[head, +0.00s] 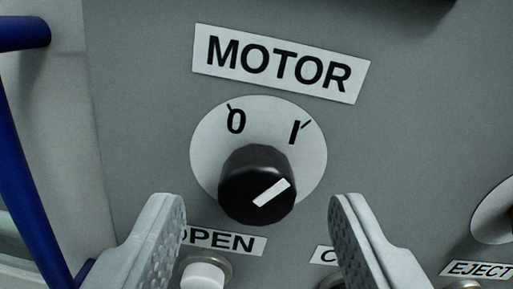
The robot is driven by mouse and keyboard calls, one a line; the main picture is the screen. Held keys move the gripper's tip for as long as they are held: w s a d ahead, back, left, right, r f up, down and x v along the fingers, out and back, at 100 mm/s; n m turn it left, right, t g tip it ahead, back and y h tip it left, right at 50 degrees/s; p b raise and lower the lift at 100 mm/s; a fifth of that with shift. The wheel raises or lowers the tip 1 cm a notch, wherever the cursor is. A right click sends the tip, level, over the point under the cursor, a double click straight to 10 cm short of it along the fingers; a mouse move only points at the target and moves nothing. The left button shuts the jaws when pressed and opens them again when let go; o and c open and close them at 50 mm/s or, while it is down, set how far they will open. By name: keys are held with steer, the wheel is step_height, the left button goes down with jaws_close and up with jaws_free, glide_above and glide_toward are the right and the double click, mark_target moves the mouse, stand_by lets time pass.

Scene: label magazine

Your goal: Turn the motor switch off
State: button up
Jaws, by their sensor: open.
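The motor switch is a black round knob (256,190) on a pale round plate (207,135) marked 0 at the upper left and I at the upper right. Its white pointer line slants up to the right, toward the I side. A white MOTOR label (280,64) is above it. My gripper (257,215) is open, with one grey finger to the left of the knob and one to the right, both apart from it in the picture. I cannot tell how far the fingertips are from the panel.
Below the knob are a white OPEN button (204,275) with its label, a partly hidden label starting with C (324,254), and an EJECT label (478,269). Another round plate (495,212) is cut off at the right edge. A blue tube (30,190) runs along the left.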

mark_target(257, 185)
steer(key=shift+w, duration=1.35)
steer(key=c, duration=1)
steer(key=shift+o, duration=0.2)
